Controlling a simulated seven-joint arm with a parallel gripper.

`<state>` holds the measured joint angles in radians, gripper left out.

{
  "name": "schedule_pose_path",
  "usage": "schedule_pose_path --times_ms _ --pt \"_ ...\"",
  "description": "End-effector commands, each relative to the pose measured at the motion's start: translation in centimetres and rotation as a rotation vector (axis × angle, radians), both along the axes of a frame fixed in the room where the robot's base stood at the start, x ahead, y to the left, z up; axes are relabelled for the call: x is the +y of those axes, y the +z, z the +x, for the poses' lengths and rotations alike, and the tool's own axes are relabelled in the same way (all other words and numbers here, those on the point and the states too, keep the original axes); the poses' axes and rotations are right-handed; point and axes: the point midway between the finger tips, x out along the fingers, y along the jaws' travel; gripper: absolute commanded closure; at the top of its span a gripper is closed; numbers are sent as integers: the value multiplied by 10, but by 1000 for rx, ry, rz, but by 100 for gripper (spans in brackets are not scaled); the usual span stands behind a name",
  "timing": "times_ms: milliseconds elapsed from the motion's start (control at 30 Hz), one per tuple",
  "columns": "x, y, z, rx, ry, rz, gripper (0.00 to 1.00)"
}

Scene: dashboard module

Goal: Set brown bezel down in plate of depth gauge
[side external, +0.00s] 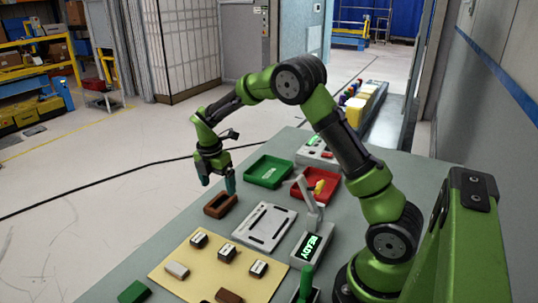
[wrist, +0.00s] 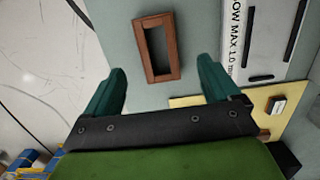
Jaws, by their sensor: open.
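The brown bezel (side external: 212,211), a rectangular open frame, lies on the grey-green table near its left edge. In the wrist view the bezel (wrist: 143,52) is just beyond and between my fingertips, apart from them. My gripper (side external: 217,184) is open and empty, pointing down above the bezel; its two teal fingers also show in the wrist view (wrist: 161,72). A light grey plate (side external: 266,227) with dark slots lies right of the bezel. Beside it stands a grey device (side external: 312,243) with a lit READY display and an upright arm. I cannot tell which one is the depth gauge.
A green tray (side external: 269,171) and a red tray (side external: 318,188) holding a yellow piece stand behind. A tan mat (side external: 203,272) with several small blocks lies in front. A green block (side external: 134,292) lies at the front left. Bare table surrounds the bezel.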

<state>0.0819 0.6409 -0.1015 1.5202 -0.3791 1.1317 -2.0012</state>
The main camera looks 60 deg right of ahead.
Motion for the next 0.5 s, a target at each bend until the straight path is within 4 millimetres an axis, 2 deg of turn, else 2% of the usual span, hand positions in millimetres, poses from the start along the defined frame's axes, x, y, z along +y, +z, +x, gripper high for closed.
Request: schedule_pose_path --times_ms 233,500 --pt "-2 -19 0 2 -1 0 11" --pt "-5 -57 2 2 -2 0 11"
